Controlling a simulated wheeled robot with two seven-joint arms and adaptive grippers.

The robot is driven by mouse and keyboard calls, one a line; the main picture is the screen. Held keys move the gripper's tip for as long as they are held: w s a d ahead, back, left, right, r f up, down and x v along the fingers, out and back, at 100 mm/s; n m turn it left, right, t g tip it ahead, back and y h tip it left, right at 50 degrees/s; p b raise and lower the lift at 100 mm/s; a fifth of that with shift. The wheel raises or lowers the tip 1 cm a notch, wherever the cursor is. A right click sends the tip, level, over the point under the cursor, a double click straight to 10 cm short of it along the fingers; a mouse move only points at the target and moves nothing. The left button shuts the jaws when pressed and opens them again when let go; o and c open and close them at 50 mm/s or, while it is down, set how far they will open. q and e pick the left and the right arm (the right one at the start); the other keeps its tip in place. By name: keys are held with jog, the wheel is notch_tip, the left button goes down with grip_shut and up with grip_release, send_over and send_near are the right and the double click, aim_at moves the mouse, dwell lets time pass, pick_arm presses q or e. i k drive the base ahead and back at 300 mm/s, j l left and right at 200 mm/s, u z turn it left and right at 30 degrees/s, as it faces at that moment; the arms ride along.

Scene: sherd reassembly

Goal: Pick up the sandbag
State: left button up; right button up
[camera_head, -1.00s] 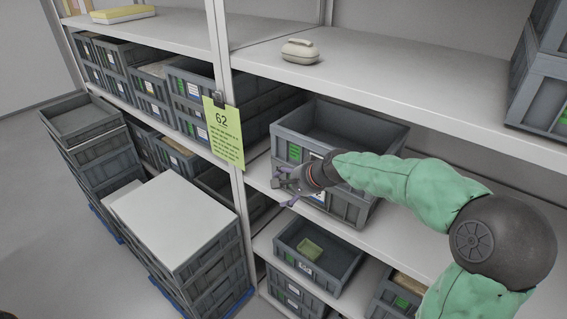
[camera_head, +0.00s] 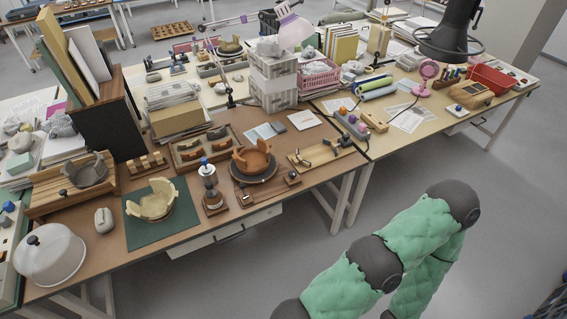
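A small pale grey, rounded bag-like thing (camera_head: 103,220) lies on the brown worktable (camera_head: 205,226) at the front left. It looks like a sandbag, but it is too small to be sure. It lies between the white dome (camera_head: 50,255) and the green mat (camera_head: 150,233). My green-sleeved arm shows at the lower right, over the floor and away from the table. Neither of my grippers is in view.
A cream partial bowl (camera_head: 152,203) stands on the mat. An orange-brown bowl (camera_head: 254,160) stands on a dark round base. A blue-topped jar (camera_head: 210,185) stands between them. The floor (camera_head: 300,255) before the tables is clear.

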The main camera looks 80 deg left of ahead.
aim_at(104, 223)
jog(key=u, duration=2.4)
jog(key=l+u, duration=0.1)
jog(key=u, duration=0.75)
jog(key=k+u, duration=0.1)
jog(key=u, duration=0.75)
jog(key=k+l, duration=0.05)
